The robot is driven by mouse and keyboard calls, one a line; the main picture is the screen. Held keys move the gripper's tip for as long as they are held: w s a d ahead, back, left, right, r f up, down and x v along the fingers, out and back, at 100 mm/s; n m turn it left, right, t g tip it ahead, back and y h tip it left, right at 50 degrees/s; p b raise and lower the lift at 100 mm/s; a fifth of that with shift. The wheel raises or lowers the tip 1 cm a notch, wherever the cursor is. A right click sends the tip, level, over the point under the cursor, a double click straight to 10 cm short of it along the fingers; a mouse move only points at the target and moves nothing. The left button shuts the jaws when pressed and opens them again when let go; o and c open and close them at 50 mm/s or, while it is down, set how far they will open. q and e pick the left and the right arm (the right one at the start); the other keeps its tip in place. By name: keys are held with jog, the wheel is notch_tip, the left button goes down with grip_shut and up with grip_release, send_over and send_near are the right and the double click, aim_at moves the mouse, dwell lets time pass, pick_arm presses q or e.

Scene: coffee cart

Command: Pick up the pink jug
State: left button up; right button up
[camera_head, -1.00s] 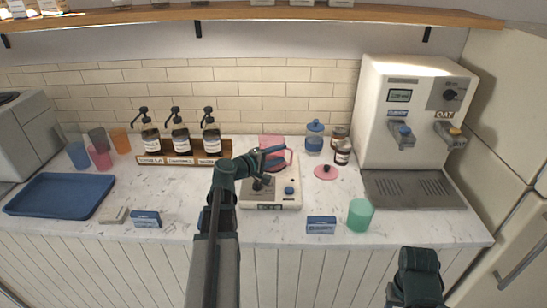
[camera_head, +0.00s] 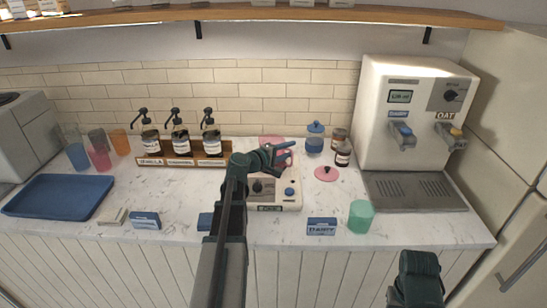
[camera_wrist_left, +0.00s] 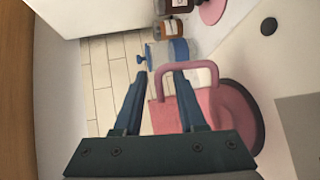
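The pink jug (camera_head: 271,140) stands on the back of a cream appliance (camera_head: 285,205) with a dark knob and a blue knob. My left gripper (camera_head: 288,152) is in front of the jug and hides most of it in the head view. In the left wrist view, the jug (camera_wrist_left: 208,105) and its squared handle (camera_wrist_left: 184,68) show at the right finger, which covers part of them. The two fingers of the left gripper (camera_wrist_left: 158,82) are apart. Contact with the handle cannot be told. Part of my right arm shows at the lower right, without visible fingertips.
A pink lid (camera_head: 326,174), a blue-lidded jar (camera_head: 314,140) and dark jars are right of the appliance. A green cup (camera_head: 360,216) and a label card (camera_head: 321,226) stand in front. Pump bottles (camera_head: 180,140) are left, and a dispenser (camera_head: 412,120) is right.

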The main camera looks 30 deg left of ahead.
pick_arm(q)
grip_shut()
dwell(1.2)
